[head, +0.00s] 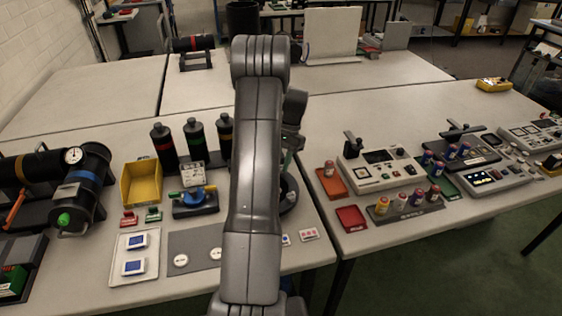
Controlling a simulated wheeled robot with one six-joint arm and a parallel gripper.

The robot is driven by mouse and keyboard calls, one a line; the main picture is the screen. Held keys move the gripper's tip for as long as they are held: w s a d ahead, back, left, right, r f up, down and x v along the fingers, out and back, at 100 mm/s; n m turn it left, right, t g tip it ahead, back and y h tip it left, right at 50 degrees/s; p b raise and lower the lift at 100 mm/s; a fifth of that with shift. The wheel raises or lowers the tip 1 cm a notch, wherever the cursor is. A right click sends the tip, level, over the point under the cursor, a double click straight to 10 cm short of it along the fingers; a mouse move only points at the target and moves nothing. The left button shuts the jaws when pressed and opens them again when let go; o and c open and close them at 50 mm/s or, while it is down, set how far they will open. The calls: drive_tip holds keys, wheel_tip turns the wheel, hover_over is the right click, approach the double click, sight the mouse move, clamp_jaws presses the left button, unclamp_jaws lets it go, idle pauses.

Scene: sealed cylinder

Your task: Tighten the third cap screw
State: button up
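My grey arm rises through the middle of the head view and covers much of the table behind it. My wrist shows just right of the arm, pointing down over a dark round part (290,190) on the table. The arm hides the left side of that part. My gripper's fingers cannot be made out, so I cannot tell whether they are open or shut, or hold anything. A thin greenish piece shows between the wrist and the dark part. No cap screw can be made out at this size.
A dark cylinder with a gauge (73,155) lies at the left. Beside it are a yellow bin (141,182), several upright black bottles and a blue valve on a stand (195,200). Small devices and trays fill the right table (385,240). The back tables are mostly clear.

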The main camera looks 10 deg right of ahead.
drive_tip(key=m+t, duration=0.1)
drive_tip(key=m, duration=0.2)
drive_tip(key=m+t, duration=0.1)
drive_tip(key=m, duration=0.2)
drive_tip(key=shift+d+r+y, duration=0.15)
drive_tip(key=shift+r+y, duration=0.05)
drive_tip(key=shift+y, duration=0.2)
drive_tip(key=shift+s, duration=0.1)
drive_tip(key=o, duration=1)
drive_tip(key=shift+f, duration=0.1)
drive_tip(key=b+v, duration=0.1)
drive_tip(key=v, duration=1.2)
drive_tip(key=shift+s+d+r, duration=0.15)
drive_tip(key=shift+r, duration=0.15)
